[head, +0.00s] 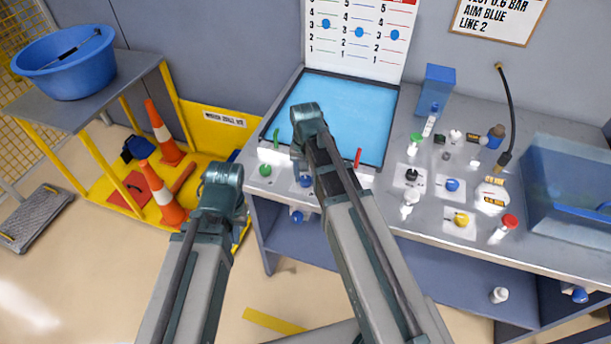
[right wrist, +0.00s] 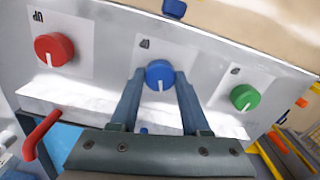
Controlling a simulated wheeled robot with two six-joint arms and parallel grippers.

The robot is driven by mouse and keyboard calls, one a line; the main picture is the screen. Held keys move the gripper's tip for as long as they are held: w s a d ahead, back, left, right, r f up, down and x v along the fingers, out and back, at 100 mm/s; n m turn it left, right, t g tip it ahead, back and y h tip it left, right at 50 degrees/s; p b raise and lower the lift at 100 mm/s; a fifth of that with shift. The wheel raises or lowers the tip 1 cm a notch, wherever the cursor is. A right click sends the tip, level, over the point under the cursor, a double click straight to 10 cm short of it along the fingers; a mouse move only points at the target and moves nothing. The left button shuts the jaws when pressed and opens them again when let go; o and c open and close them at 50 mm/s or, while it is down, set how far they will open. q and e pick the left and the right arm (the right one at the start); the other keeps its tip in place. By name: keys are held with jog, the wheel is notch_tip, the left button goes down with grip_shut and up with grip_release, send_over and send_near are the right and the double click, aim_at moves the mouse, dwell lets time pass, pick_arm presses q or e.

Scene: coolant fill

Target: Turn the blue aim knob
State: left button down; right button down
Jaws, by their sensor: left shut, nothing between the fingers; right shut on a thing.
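The blue aim knob (right wrist: 159,73) sits on a white plate on the panel's front face; its white mark points down in the right wrist view. My right gripper (right wrist: 160,78) is shut on it, one finger at each side. In the head view the blue knob (head: 306,181) shows just left of my right arm, which hides the fingers. My left gripper (head: 239,220) is low at the left, clear of the panel and empty; its fingers are hardly visible behind my arm.
A red knob (right wrist: 54,49) and a green knob (right wrist: 245,97) flank the blue one. A red handle (right wrist: 41,134) sticks out nearby. The bench top (head: 420,205) at right holds several small valves. Orange cones (head: 167,195) stand at left.

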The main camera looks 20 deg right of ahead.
aim_at(306, 178)
jog(key=shift+n, duration=0.7)
jog(key=shift+c, duration=1.9)
grip_release()
jog(key=shift+r, duration=0.15)
notch_tip(306, 178, up, 14)
jog(key=p, duration=1.4)
jog(key=shift+f, duration=0.25)
